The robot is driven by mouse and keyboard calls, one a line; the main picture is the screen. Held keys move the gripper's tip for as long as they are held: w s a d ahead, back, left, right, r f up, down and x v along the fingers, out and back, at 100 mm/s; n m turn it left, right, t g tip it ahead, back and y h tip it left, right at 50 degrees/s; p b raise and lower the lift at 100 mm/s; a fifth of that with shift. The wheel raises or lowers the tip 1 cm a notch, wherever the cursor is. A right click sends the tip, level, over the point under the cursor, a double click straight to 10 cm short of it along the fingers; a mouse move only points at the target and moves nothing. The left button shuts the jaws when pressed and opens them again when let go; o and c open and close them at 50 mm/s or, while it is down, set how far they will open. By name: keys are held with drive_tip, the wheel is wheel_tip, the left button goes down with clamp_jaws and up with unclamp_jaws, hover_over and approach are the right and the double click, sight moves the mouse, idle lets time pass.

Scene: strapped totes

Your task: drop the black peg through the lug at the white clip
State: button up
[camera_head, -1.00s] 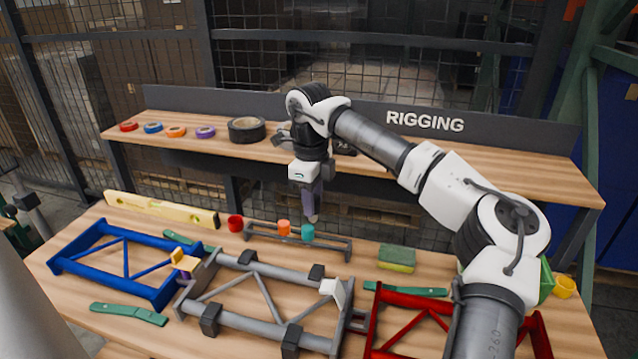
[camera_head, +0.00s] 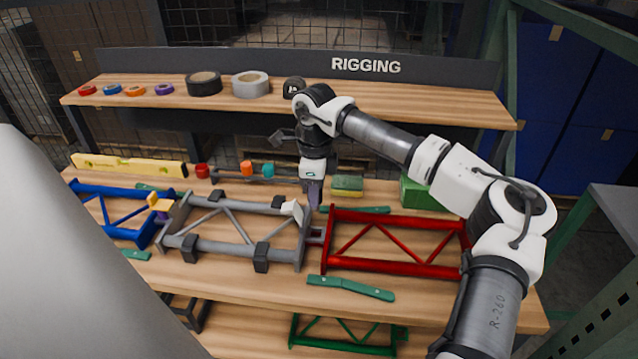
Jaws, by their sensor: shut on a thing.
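The white clip (camera_head: 292,211) stands tilted on the right end of the grey frame (camera_head: 215,242). The lug (camera_head: 317,236) is a small grey part between the grey frame's right end and the red frame (camera_head: 350,212); its hole cannot be made out. My gripper (camera_head: 314,196) points down just behind and right of the white clip, close to the near-left corner region of the red frame's back bar. It is shut on a slim peg, mostly hidden by the fingers, so its colour and lower end are unclear.
Behind are a rack with coloured pegs (camera_head: 247,168), a yellow level (camera_head: 130,165) and a sponge (camera_head: 347,185).

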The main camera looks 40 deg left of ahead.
drive_tip(key=shift+f+b, duration=3.1)
drive_tip(key=shift+f, duration=2.05)
drive_tip(key=o, duration=1.1)
drive_tip(key=shift+c, duration=0.2)
